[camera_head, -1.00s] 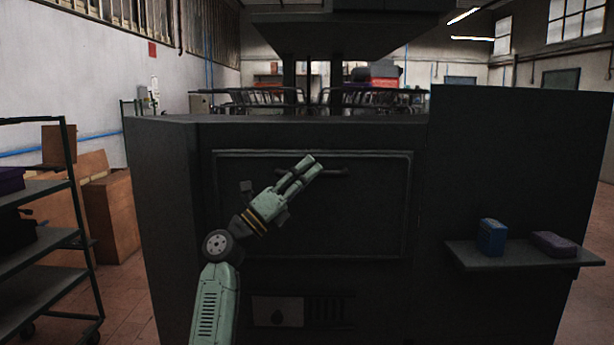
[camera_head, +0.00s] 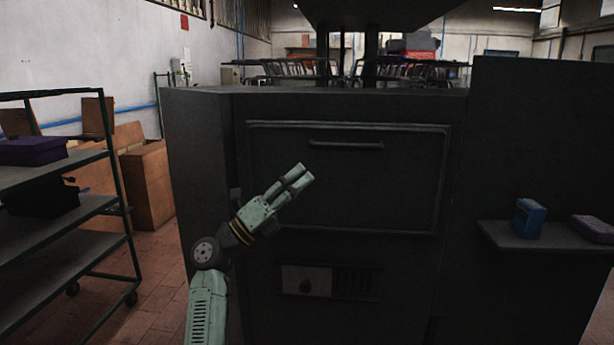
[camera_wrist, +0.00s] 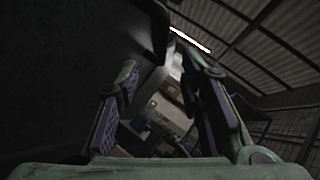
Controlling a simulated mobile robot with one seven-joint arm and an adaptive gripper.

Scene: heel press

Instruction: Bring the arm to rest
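My arm is pale green and rises from the bottom of the head view, bent at a dark round joint. My gripper (camera_head: 302,174) points up and to the right in front of the dark press. It appears just below and left of the bar handle (camera_head: 345,145) on the press's front panel (camera_head: 400,195), with a visible gap in the picture. In the wrist view the two fingers with purple pads (camera_wrist: 160,85) stand apart. Nothing is between them. The gripper is open and empty.
A shelf (camera_head: 510,238) on the right holds a blue box (camera_head: 528,218) and a purple box (camera_head: 592,229). A wheeled rack (camera_head: 95,207) stands at the left, with cardboard boxes (camera_head: 150,180) behind it. Bare tiled floor (camera_head: 160,300) shows between the rack and press.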

